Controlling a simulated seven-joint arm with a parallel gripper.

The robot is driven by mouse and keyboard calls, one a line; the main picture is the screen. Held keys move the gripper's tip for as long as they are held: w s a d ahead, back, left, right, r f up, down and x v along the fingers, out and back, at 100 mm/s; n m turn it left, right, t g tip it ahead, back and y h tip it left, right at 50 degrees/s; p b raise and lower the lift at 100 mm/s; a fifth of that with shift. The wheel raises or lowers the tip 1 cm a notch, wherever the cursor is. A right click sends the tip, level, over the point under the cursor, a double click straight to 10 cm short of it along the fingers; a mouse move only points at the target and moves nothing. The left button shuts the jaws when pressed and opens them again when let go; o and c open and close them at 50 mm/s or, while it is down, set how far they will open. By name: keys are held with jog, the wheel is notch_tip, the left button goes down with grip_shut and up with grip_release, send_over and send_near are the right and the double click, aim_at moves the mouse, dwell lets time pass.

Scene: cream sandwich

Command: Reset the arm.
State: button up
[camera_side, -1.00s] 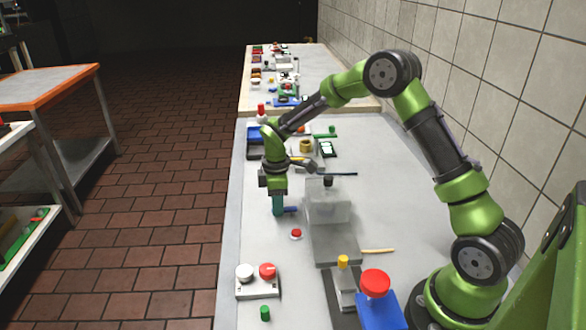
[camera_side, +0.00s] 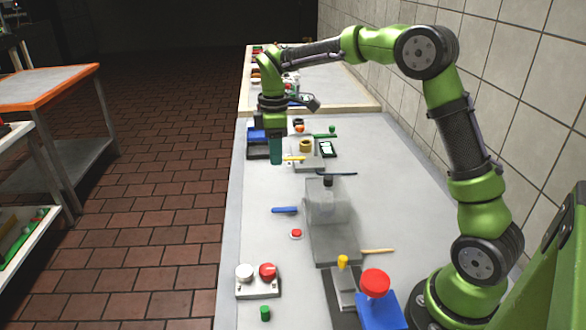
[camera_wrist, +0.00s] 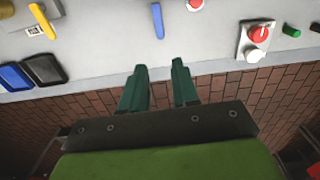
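My gripper (camera_side: 276,152) hangs above the left edge of the grey table (camera_side: 265,185) in the side view, its teal fingers pointing down. In the wrist view my gripper (camera_wrist: 157,66) has its two teal fingers apart, with nothing between them. The blue-handled piece (camera_side: 285,210) lies on the table below and nearer the side camera. It also shows in the wrist view (camera_wrist: 157,20), beyond the fingertips. My arm is raised and arches over the table.
A grey machine (camera_side: 333,240) stands mid-table, with a small red button (camera_side: 296,233) beside it. A box with white and red knobs (camera_side: 258,281) is in front. The tabletop's near left is mostly clear.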

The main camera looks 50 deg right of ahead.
jog(key=shift+r, duration=0.55)
jog(key=s+a+r+m+t, duration=0.2)
jog(key=s+m, duration=0.2)
jog(key=s, duration=0.3)
jog(key=s+a+r+m+t+y, duration=0.1)
jog(key=s+m, duration=0.3)
jog(key=s, duration=0.4)
jog(key=s+a+r+m+t+y, duration=0.1)
jog(key=s+a+r+m+t, duration=0.2)
jog(key=s, duration=0.5)
jog(key=shift+s+a+m+t, duration=0.25)
jog(key=shift+a+m+t, duration=0.3)
jog(key=shift+m, duration=0.55)
jog(key=shift+c, duration=0.2)
